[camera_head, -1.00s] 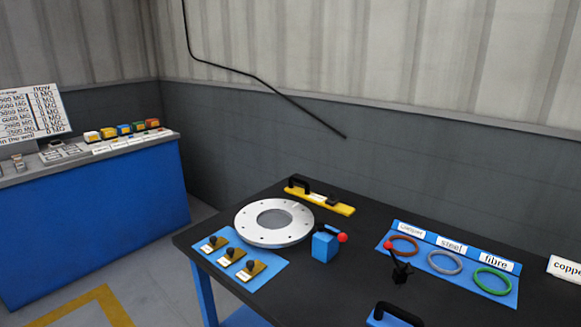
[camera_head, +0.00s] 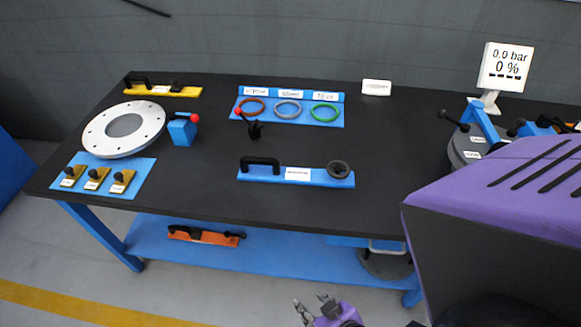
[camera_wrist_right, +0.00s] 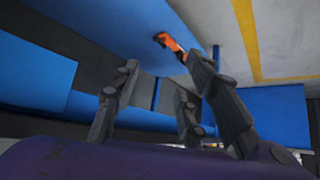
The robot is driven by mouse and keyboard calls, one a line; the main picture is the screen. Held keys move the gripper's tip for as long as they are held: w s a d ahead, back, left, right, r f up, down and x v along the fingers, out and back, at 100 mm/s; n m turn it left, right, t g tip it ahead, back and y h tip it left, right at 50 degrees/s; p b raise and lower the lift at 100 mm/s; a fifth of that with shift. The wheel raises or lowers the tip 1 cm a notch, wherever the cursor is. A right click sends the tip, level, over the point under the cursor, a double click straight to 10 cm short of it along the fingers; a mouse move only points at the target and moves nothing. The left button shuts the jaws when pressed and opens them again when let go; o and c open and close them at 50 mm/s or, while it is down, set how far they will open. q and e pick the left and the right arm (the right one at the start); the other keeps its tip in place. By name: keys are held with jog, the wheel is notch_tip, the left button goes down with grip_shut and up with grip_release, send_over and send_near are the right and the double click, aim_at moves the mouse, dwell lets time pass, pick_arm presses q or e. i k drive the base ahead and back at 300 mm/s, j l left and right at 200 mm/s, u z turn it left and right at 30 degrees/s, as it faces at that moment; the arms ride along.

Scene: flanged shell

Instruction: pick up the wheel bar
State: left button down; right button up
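The bar with a wheel is a long blue bar (camera_head: 318,178) lying on the front part of the black table. It has a black handle (camera_head: 260,161) near its left end, a white label in the middle and a dark round wheel (camera_head: 338,169) at its right end. My right gripper (camera_head: 311,301) is low in front of the table, below the bar and apart from it. In the right wrist view its fingers (camera_wrist_right: 165,62) are spread, with nothing between them. The bar is not visible in that view. My left gripper is not in view.
A yellow bar (camera_head: 185,91) lies at the back left of the table. An orange bar (camera_head: 200,238) lies on the blue lower shelf (camera_head: 280,255). A flanged ring (camera_head: 92,133), a blue block with a red-knobbed lever (camera_head: 180,132) and several coloured rings share the tabletop. My purple arm covers the right.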

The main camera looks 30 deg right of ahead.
aim_at(260, 169)
jog(key=i+j, duration=0.1)
jog(key=j, duration=0.15)
jog(key=i+j, duration=0.15)
jog(key=j+z, duration=0.15)
jog(key=z, duration=0.25)
jog(key=j+z, duration=0.15)
jog(key=z, duration=0.25)
jog(key=j+z, duration=0.15)
jog(key=z, duration=0.25)
jog(key=i+j, duration=0.05)
